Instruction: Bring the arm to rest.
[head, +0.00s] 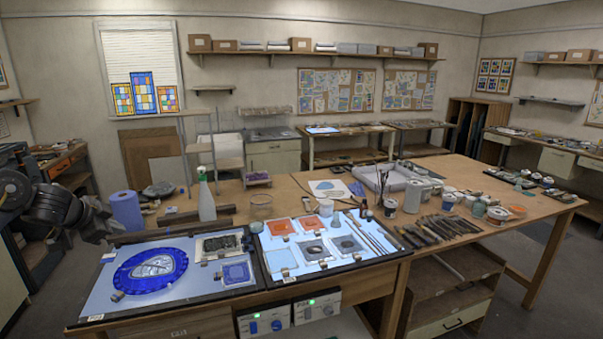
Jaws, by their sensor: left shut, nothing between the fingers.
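My left arm comes in at the left edge, dark and folded. Its gripper (98,234) is small in the picture, shut and empty, beside the back left corner of the lit panel. It is apart from the blue glass disc (133,279) that lies on the left lit panel (97,304). My right arm and gripper are not in view.
A blue paper roll (127,211) and a spray bottle (207,199) stand behind the panels. The right lit panel (318,271) holds small trays. Several dark tools (436,230) lie on the wooden table (490,172). Floor shows at the right.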

